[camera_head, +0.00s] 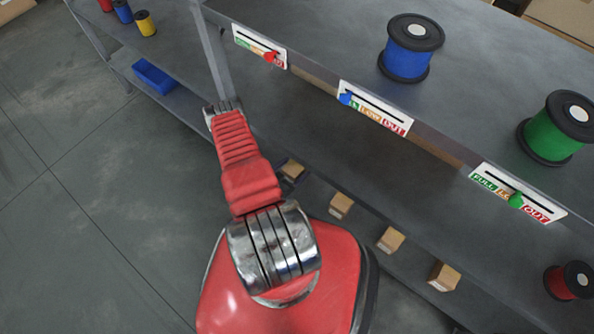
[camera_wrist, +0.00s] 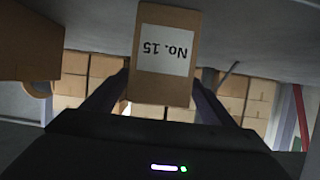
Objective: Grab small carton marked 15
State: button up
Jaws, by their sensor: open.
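The small carton marked No. 15 (camera_wrist: 164,84) shows in the wrist view, brown with a white label that appears upside down. It sits between the two fingers of my gripper (camera_wrist: 160,88), which is open with one finger on each side of it. I cannot tell whether either finger touches it. In the head view a small carton (camera_head: 292,169) on the lower shelf lies beside the end of my arm, with a dark part of my gripper (camera_head: 287,184) at it; its label is not readable there.
More small cartons stand in a row on the lower shelf: one (camera_head: 341,206), another (camera_head: 391,240) and another (camera_head: 444,276). The upper shelf (camera_head: 330,50) holds a blue spool (camera_head: 411,48) and a green spool (camera_head: 557,129). A blue bin (camera_head: 154,76) sits at the left. A shelf post (camera_head: 213,55) stands close to my arm.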

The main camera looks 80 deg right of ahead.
jog(key=shift+x, duration=1.25)
jog(key=c, duration=1.5)
jog(key=shift+r, duration=0.15)
jog(key=shift+r, duration=4.85)
